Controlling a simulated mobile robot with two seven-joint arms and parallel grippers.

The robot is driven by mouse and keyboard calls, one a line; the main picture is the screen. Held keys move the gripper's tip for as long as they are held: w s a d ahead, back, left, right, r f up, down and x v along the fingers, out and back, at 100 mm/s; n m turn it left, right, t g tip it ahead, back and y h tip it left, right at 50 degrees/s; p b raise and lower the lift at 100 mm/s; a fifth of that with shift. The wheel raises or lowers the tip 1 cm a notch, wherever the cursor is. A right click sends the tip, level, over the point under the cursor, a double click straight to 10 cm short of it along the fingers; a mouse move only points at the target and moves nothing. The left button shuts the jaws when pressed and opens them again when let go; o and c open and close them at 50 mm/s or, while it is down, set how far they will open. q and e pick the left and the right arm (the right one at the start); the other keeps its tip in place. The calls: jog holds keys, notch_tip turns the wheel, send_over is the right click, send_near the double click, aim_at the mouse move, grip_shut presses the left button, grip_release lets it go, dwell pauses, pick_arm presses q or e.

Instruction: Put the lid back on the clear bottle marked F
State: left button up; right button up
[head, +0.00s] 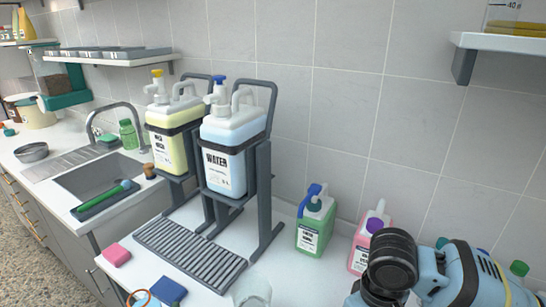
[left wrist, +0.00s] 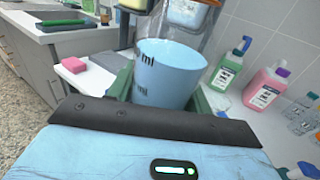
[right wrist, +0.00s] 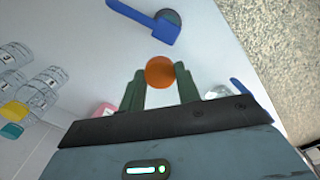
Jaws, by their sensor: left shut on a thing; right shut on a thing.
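My left gripper (left wrist: 163,92) is shut on a pale blue open vessel (left wrist: 172,70) with black "ml" marks. A translucent vessel (head: 252,290) at the bottom of the head view seems to be the same one. My right gripper (right wrist: 160,88) is shut on a round orange piece (right wrist: 160,71) that looks like a lid. Clear bottles (right wrist: 45,82) with labels stand at the left of the right wrist view. Similar clear bottles (left wrist: 302,120) show at the right of the left wrist view. I cannot read an F on any of them.
A slatted rack (head: 190,250) stands under the water dispenser (head: 228,155). A green pump bottle (head: 315,230) and a pink bottle (head: 366,240) stand near the wall. A pink sponge (head: 117,254) and a blue cloth (head: 168,290) lie at the front. My arm covers the right counter.

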jog(key=d+r+m, duration=0.3)
jog(key=d+m, duration=0.1)
jog(key=m, duration=0.1)
jog(key=shift+r, duration=0.4)
pick_arm(q)
jog(key=shift+d, duration=0.1)
jog(key=w+d+m+g+h, duration=0.2)
jog(key=w+d+m+h, duration=0.1)
jog(key=d, duration=0.4)
jog(key=w+d+r+m+g+h, duration=0.1)
jog(key=w+d+m+g+h, duration=0.1)
jog(key=d+m+h, duration=0.3)
jog(key=w+d+h, duration=0.1)
jog(key=d+h, duration=0.2)
jog(key=shift+d+h, duration=0.3)
pick_arm(e)
jog(key=w+a+r+n, duration=0.2)
jog(key=a+r+n, duration=0.1)
jog(key=a+r, duration=0.7)
jog(key=w+a+r+n, duration=0.2)
jog(key=a+r, duration=0.7)
jog(key=a, duration=0.9)
jog(key=shift+w+r+n, duration=0.3)
jog(key=shift+r+n, duration=0.1)
jog(key=shift+n, duration=0.5)
jog(key=shift+f, duration=2)
